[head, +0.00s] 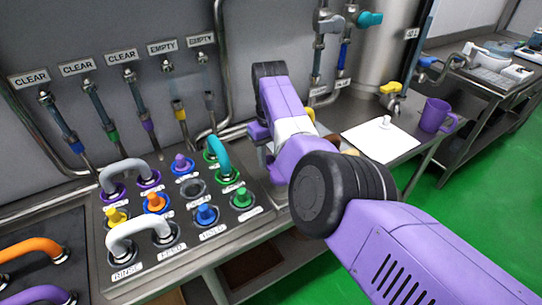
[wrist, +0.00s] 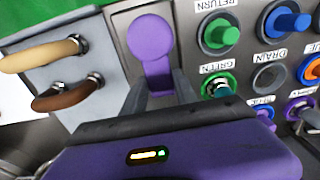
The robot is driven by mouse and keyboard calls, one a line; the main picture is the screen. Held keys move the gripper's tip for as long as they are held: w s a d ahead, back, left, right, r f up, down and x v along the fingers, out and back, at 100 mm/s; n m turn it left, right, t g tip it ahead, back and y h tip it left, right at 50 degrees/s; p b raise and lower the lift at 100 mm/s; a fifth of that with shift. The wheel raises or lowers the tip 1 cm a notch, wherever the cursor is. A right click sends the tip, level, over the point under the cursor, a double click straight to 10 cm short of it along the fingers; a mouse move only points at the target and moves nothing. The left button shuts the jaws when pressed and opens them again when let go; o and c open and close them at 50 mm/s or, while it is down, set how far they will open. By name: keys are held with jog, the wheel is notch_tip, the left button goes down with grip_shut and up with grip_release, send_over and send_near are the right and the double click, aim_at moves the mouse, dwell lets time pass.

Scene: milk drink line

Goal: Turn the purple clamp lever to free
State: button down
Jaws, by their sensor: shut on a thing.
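The purple clamp lever (wrist: 151,42) shows in the wrist view, with a round flat end and a narrower stem running toward my gripper. It lies over a grey metal plate. My gripper (wrist: 160,88) has one dark finger on each side of the stem and is shut on it. The lever's lower part is hidden by my gripper body. In the head view my purple arm reaches down to the right end of the port panel (head: 190,245), and it hides the lever and the fingertips.
Several coloured plugs and ports, such as a green port (wrist: 220,35), sit close right of the lever in the wrist view. Tan (wrist: 40,52) and brown (wrist: 68,95) curved handles lie left. In the head view, a white mat (head: 378,143) and purple mug (head: 434,116) are right.

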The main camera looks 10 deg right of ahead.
aim_at(270, 160)
jog(key=shift+w+r, duration=0.1)
jog(key=c, duration=1)
grip_release()
jog(key=shift+o, duration=0.2)
jog(key=shift+r+b, duration=0.5)
jog(key=shift+r, duration=3.4)
